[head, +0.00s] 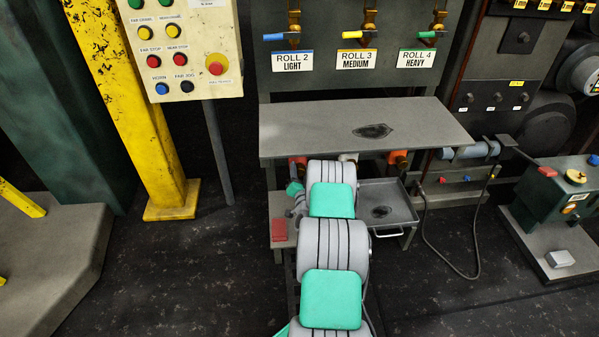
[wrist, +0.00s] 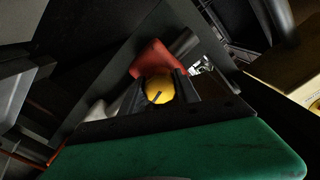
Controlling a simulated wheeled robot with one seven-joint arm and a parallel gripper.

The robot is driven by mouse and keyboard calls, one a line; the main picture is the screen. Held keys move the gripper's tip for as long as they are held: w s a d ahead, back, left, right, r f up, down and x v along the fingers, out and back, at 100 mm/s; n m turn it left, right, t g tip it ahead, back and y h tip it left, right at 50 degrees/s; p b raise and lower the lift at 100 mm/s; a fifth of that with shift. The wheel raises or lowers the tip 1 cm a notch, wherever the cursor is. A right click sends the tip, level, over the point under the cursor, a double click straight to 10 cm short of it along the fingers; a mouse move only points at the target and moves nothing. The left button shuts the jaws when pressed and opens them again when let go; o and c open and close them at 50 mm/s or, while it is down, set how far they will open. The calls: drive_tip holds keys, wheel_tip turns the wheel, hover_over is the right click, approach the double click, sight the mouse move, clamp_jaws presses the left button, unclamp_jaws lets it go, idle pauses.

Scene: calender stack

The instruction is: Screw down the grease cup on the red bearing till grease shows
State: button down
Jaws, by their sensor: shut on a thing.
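In the wrist view the red bearing (wrist: 155,58) sits under a dark overhang. A round yellow grease cup (wrist: 158,90) with a dark mark on its face is in front of it. My gripper (wrist: 160,95) is shut on the cup, one dark finger on each side. No grease can be made out around the cup. In the head view a red part (head: 297,160), apparently the red bearing, shows just under the grey shelf. My arm hides the area below it, so the cup and fingertips cannot be seen there.
The grey shelf (head: 360,125) overhangs the work area. A grey tray (head: 400,200) is right of my arm, and a red block (head: 278,230) lies on a low ledge to the left. An orange part (head: 397,158) is under the shelf. A hose (head: 425,235) hangs at right.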

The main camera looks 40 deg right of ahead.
drive_tip(key=shift+m, duration=0.3)
drive_tip(key=c, duration=0.9)
unclamp_jaws()
drive_tip(key=v, duration=0.7)
drive_tip(key=shift+s+a, duration=0.25)
drive_tip(key=shift+s, duration=0.1)
